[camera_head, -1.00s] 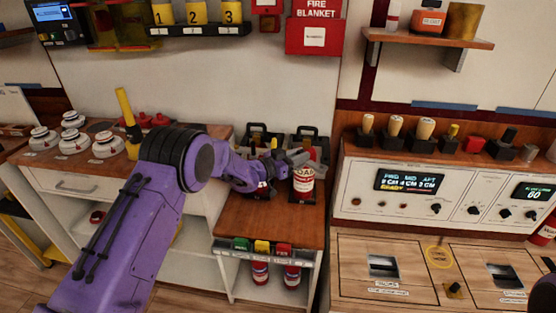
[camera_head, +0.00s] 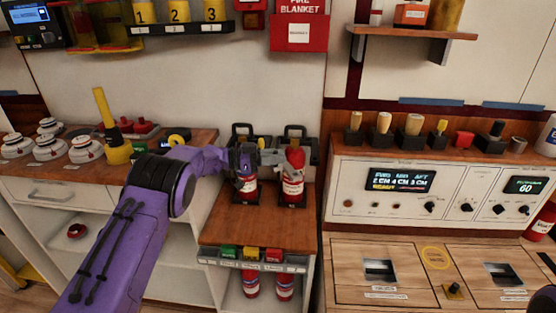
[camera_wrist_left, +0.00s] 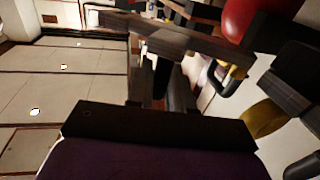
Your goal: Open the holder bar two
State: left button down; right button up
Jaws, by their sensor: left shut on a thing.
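Two red-and-white extinguishers stand side by side in black holders on the wooden counter, the left one (camera_head: 246,186) partly behind my gripper and the right one (camera_head: 293,188) in plain sight. My left gripper (camera_head: 271,157) is at the height of their tops, between the two, just left of the right extinguisher's red head. It is shut on a thin dark piece, which I take to be holder bar two; the grip itself is small and hard to see. In the left wrist view a grey-brown finger (camera_wrist_left: 190,42) crosses the top, near a blurred red round shape.
Green, yellow and red tags (camera_head: 251,254) line the counter's front edge, with more extinguishers (camera_head: 285,281) on the shelf below. A yellow upright handle (camera_head: 105,115) stands left of my arm. The control console (camera_head: 400,190) rises close on the right. The counter's front is clear.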

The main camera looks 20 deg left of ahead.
pick_arm(q)
jog(key=shift+r, duration=0.1)
jog(key=c, duration=1.2)
grip_release()
jog(key=shift+a, duration=0.1)
jog(key=shift+r, duration=0.2)
notch_tip(320, 180, up, 3)
jog(key=shift+r, duration=0.15)
jog(key=s+d+r, duration=0.1)
jog(key=s+r, duration=0.2)
jog(key=s, duration=0.1)
jog(key=s+d+r+b, duration=0.1)
jog(key=s+d+r, duration=0.1)
jog(key=s+r, duration=0.1)
jog(key=s+d+r, duration=0.2)
jog(key=s+r, duration=0.1)
jog(key=s, duration=0.3)
jog(key=shift+d+r, duration=0.1)
jog(key=shift+d, duration=0.05)
